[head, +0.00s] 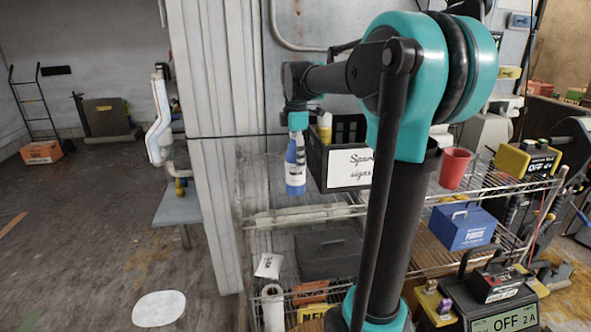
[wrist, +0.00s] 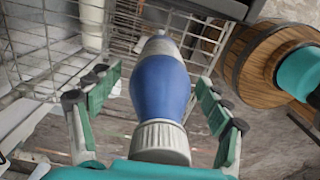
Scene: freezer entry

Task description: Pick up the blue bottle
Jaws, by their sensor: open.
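The blue bottle (head: 295,178) has a white label and is upright at the left end of the wire shelf, directly below my wrist. I cannot tell whether its base touches the shelf. My gripper (head: 300,145) points down over the bottle's top in the head view, where its fingers are hard to make out. In the wrist view the blue bottle (wrist: 160,88) lies between the fingers of my gripper (wrist: 157,84), its ribbed white cap closest to the palm. The fingers are open, with a visible gap on each side of the bottle.
A black bin (head: 346,165) with a handwritten sign is just right of the bottle. A red cup (head: 455,167) and a blue box (head: 462,227) are farther right on the rack. A white wall panel (head: 211,140) stands to the left. Open floor lies beyond it.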

